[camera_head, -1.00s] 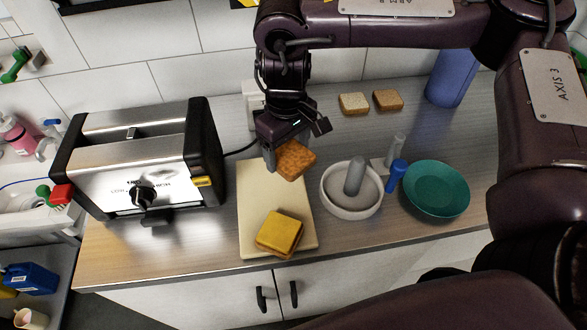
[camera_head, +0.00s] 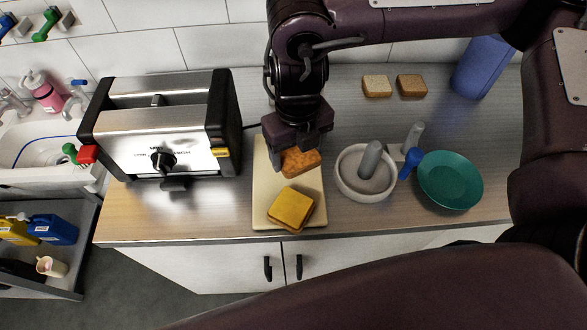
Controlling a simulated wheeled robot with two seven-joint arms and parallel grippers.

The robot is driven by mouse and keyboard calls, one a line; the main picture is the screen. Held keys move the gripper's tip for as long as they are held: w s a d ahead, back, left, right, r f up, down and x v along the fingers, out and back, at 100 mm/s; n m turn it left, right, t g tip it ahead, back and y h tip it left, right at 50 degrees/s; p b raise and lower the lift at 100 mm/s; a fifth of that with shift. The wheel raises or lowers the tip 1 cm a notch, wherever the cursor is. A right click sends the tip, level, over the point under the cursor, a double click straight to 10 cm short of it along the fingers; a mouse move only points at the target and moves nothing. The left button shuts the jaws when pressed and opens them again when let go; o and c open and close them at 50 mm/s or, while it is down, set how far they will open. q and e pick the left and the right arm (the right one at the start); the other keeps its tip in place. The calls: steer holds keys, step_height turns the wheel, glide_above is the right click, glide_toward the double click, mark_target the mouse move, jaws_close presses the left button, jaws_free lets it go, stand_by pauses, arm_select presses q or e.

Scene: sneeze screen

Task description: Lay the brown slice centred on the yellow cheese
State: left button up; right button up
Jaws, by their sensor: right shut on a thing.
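The yellow cheese (camera_head: 291,207) lies on a bread slice, of which a brown edge shows beneath it. Both rest on the front part of the cream cutting board (camera_head: 264,184). My right gripper (camera_head: 294,160) is above the back part of the board, shut on the brown slice (camera_head: 302,162). The slice is just behind the cheese in the picture and tilted. Its upper edge is hidden by the gripper. I cannot tell its exact height above the board. My left gripper is not in view.
A steel toaster (camera_head: 160,135) stands left of the board. A white mortar with grey pestle (camera_head: 366,180) and a teal bowl (camera_head: 450,181) stand right. Two bread slices (camera_head: 376,86) (camera_head: 411,85) lie at the back, near a blue container (camera_head: 481,68). A sink (camera_head: 40,150) is at far left.

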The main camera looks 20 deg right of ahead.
mark_target(293, 202)
steer(key=n, duration=0.2)
steer(key=s+n, duration=0.1)
steer(key=n, duration=0.3)
steer(key=shift+s+a+r, duration=0.1)
steer(key=shift+s+a, duration=0.05)
steer(key=shift+a, duration=0.2)
steer(key=n, duration=0.4)
steer(key=s+n, duration=0.1)
steer(key=shift+a+r+n+p, duration=0.1)
steer(key=shift+a+n+p, duration=0.2)
steer(key=shift+n+p, duration=0.1)
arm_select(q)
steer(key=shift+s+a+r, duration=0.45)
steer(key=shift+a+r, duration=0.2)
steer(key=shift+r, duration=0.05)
arm_select(e)
steer(key=s+n, duration=0.1)
steer(key=n, duration=0.3)
steer(key=a+n, duration=0.1)
steer(key=n, duration=0.3)
steer(key=s+n, duration=0.1)
steer(key=n, duration=0.3)
steer(key=shift+s+a+r+n, duration=0.15)
steer(key=shift+s+n, duration=0.2)
steer(key=shift+n, duration=0.05)
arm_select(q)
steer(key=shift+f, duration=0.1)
